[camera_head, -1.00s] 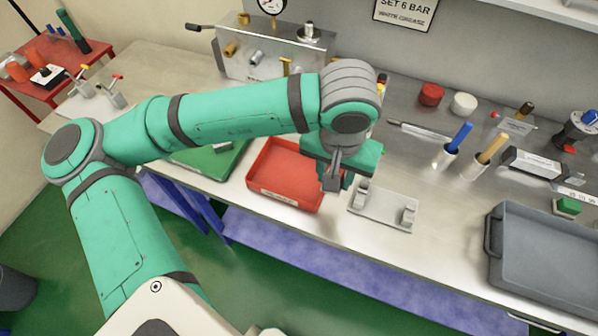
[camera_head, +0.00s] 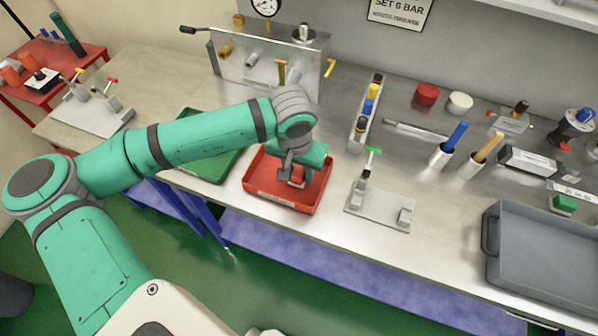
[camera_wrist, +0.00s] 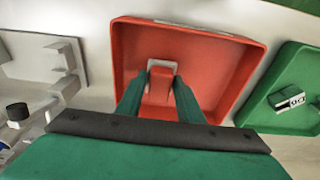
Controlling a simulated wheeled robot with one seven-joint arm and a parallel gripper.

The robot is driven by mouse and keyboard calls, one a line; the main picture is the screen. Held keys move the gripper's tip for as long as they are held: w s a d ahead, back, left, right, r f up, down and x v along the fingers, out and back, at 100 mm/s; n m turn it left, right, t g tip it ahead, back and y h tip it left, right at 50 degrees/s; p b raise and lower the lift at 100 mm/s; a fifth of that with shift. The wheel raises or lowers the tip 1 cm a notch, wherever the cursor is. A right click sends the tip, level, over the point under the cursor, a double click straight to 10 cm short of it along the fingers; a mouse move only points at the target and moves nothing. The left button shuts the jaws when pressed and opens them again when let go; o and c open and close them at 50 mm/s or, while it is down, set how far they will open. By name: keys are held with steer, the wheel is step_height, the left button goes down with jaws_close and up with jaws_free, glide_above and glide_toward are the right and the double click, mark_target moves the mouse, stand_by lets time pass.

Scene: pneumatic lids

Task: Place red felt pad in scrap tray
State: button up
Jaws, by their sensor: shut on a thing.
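The red tray (camera_head: 283,200) sits on the steel bench near the front edge. It fills the upper middle of the wrist view (camera_wrist: 220,65). My gripper (camera_head: 294,178) is over the tray, pointing down into it. No other loose thing shows in the tray.
A green tray (camera_head: 212,172) stands close on the left, with a small black-and-white item (camera_wrist: 287,98) in it. A clamp fixture (camera_head: 385,212) stands close on the right. A large grey tray (camera_head: 545,262) is at the far right. A valve block (camera_head: 262,72) stands behind.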

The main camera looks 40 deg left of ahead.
mark_target(297, 177)
steer(key=shift+f, duration=0.45)
steer(key=shift+f, duration=0.1)
steer(key=o, duration=1.1)
step_height(297, 177, up, 12)
steer(key=s, duration=0.1)
steer(key=shift+s+d, duration=0.25)
steer(key=shift+s, duration=0.15)
